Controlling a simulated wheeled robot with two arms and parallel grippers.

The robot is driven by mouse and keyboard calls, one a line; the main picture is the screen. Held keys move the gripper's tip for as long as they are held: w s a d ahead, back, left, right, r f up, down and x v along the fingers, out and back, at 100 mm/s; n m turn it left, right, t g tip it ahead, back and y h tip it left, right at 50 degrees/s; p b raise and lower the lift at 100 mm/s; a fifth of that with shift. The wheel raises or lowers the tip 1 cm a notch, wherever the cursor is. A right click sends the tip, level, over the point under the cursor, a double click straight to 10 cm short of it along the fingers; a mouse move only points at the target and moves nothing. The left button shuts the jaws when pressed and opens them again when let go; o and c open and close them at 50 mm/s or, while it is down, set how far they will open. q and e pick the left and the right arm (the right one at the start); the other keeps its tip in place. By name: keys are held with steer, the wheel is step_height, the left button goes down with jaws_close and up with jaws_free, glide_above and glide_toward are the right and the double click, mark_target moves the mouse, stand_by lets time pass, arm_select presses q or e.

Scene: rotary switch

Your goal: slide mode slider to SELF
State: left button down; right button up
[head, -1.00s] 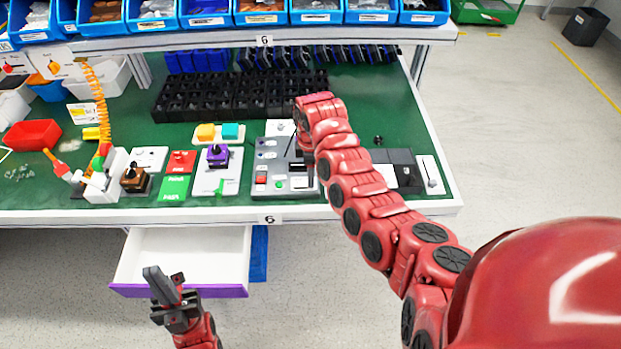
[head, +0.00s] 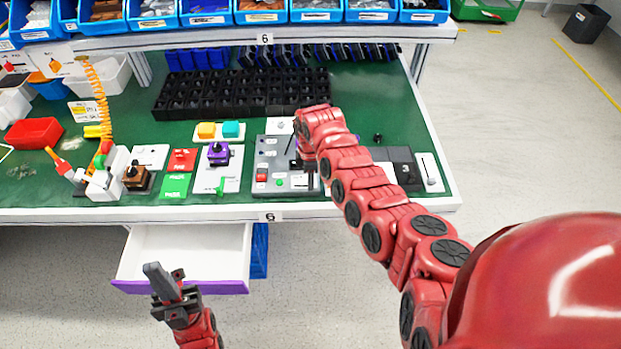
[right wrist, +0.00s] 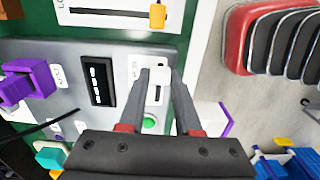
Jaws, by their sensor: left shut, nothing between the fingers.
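A grey control panel (head: 268,150) lies on the green bench and bears red and green buttons. In the right wrist view, a white slider plate with a dark slot (right wrist: 158,92) appears between the two fingers of my right gripper (right wrist: 160,74). The fingers are apart, one on each side of the slot. I cannot tell whether they touch the slider knob, and its label is too blurred to read. In the head view my right arm hides most of this gripper. My left gripper (head: 160,280) is shut and empty in front of the bench, near the open drawer.
A green button (right wrist: 149,123) sits by the fingers. A black switch (right wrist: 98,80) and a purple knob (right wrist: 28,85) lie to the left. A yellow slider (right wrist: 157,15) is above. Black bins (head: 240,95) stand behind the panel; an open drawer (head: 185,250) juts out below.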

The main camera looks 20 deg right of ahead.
mark_target(296, 186)
jaws_close()
stand_by(0.6)
stand_by(0.3)
steer(key=shift+a, duration=0.1)
steer(key=a+b, duration=0.1)
steer(key=a, duration=0.1)
steer(key=w+a+b, duration=0.1)
steer(key=a+b, duration=0.1)
steer(key=shift+w, duration=0.15)
steer(key=shift+r, duration=0.1)
steer(key=shift+o, duration=2.1)
jaws_free()
steer(key=o, duration=0.4)
steer(key=shift+a, duration=0.1)
steer(key=shift+o, duration=0.2)
